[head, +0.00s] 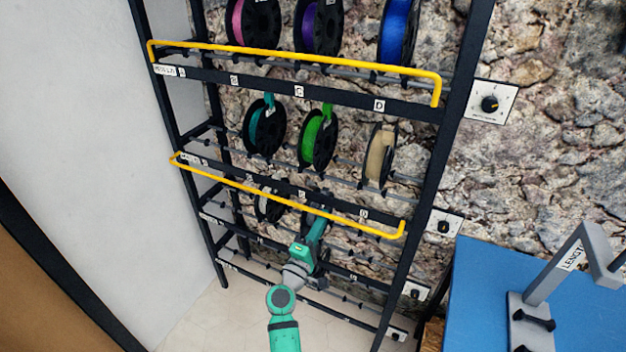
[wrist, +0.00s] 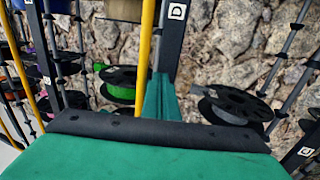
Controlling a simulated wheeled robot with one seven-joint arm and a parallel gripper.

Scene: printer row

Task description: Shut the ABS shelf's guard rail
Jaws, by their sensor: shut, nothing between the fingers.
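A dark shelving rack (head: 432,170) carries two yellow guard rails in the head view. The upper rail (head: 290,57) stands above its shelf's front beam. The lower rail (head: 290,197) sits forward of and below its shelf's front beam. The shelf labels are too small to read, so I cannot tell which shelf is ABS. My gripper (head: 321,218) is shut and empty, in front of the rack just below the lower rail. In the wrist view, its teal fingers (wrist: 160,98) are close beside a yellow rail (wrist: 146,45); I cannot tell whether they touch.
Pink, purple and blue spools (head: 397,30) are on the upper shelf; teal, green (head: 316,138) and beige spools are on the shelf below. A blue table (head: 480,290) with a grey stand stands at right. A white wall (head: 80,120) is at left. Dial plates (head: 490,103) are on the stone wall.

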